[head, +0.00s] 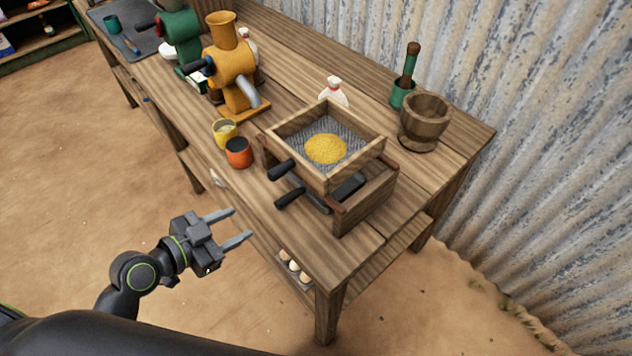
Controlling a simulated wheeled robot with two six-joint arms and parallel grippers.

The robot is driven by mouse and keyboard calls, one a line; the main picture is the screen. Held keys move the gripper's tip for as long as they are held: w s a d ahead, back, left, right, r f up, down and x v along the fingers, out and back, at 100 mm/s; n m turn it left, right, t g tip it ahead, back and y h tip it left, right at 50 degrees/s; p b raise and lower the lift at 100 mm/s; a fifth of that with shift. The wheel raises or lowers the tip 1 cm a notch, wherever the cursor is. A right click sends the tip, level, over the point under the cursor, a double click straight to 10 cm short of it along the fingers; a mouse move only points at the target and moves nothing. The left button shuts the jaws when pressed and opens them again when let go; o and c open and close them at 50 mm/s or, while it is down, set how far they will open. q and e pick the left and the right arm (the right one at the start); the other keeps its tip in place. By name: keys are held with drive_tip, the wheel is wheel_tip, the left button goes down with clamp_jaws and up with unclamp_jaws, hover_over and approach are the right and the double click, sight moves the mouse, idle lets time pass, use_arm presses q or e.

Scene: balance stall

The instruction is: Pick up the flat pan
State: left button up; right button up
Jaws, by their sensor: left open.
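A dark flat pan (349,189) sits in a wooden stand (362,207), below a wooden sieve box (355,163). The box hides most of the pan. A black handle (290,198), apparently the pan's, sticks out to the left under the sieve. The sieve has its own black handle (281,170) just above, and a heap of yellow grain (325,149) lies on its mesh. My left gripper (241,223) is open and empty, off the table's front edge, left of and apart from the lower handle. My right gripper is not in view.
On the wooden table (284,234), an orange cup (238,153) and yellow cup (225,131) stand left of the sieve. A yellow grinder (228,68) is farther back. A mortar (425,118) stands behind right. Eggs (294,265) lie on a lower shelf. The front right tabletop is clear.

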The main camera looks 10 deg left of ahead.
sight(285, 198)
use_arm(q)
drive_tip(key=p+x, duration=0.2)
drive_tip(key=x, duration=0.9)
drive_tip(key=shift+w, duration=0.15)
drive_tip(key=shift+w+d+p, duration=0.2)
drive_tip(key=shift+w+p, duration=0.2)
drive_tip(key=shift+p, duration=0.05)
drive_tip(key=p+x, duration=0.1)
drive_tip(key=x, duration=0.2)
drive_tip(key=shift+w+a+f, duration=0.1)
drive_tip(key=shift+a, duration=0.05)
drive_tip(key=shift+w+d+f, duration=0.3)
drive_tip(key=shift+w, duration=0.2)
clamp_jaws()
